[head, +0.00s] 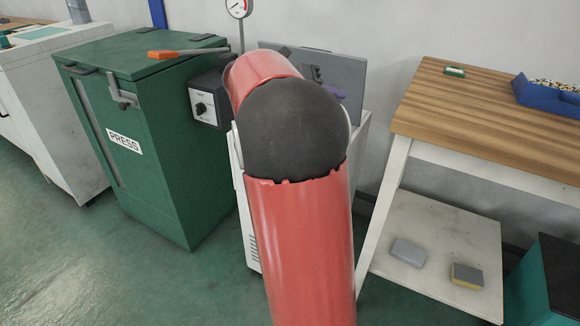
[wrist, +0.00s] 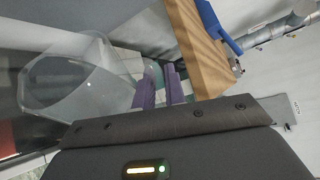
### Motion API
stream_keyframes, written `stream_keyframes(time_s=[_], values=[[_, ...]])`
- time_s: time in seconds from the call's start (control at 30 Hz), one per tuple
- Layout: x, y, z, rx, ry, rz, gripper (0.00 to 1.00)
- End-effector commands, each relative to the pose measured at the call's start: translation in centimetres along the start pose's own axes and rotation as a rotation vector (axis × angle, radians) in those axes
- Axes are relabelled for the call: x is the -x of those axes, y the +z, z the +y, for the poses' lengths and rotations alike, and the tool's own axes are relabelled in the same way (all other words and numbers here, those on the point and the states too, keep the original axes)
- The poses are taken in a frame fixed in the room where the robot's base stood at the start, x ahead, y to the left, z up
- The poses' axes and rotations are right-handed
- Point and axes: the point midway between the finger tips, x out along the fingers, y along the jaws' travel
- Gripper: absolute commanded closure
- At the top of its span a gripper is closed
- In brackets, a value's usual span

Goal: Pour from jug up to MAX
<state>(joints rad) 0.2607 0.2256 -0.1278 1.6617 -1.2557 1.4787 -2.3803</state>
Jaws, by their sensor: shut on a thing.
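A clear, see-through jug (wrist: 65,85) fills the left of the wrist view and looks tilted. My gripper (wrist: 160,78) shows there with two purple fingers, shut on what appears to be the jug's greenish handle. I cannot tell whether there is liquid in the jug. In the head view my red arm hides most of the gripper, and only a bit of purple (head: 332,90) shows beside the grey panel. The jug cannot be made out there. No MAX mark is visible in either view.
A white machine (head: 246,215) with a grey upright panel (head: 350,75) stands behind my arm. A green PRESS cabinet (head: 165,150) with an orange-handled tool (head: 185,52) is at left. A wooden-topped bench (head: 470,120) with a blue bin (head: 545,95) is at right. Green floor is clear at front left.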

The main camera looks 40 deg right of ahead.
Motion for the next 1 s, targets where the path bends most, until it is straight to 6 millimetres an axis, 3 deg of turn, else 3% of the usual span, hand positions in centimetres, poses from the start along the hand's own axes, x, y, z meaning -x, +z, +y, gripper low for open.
stream_keyframes(time_s=[1.0], values=[[0.22, 0.51, -0.27, 0.034, -0.014, 0.005, 1.00]])
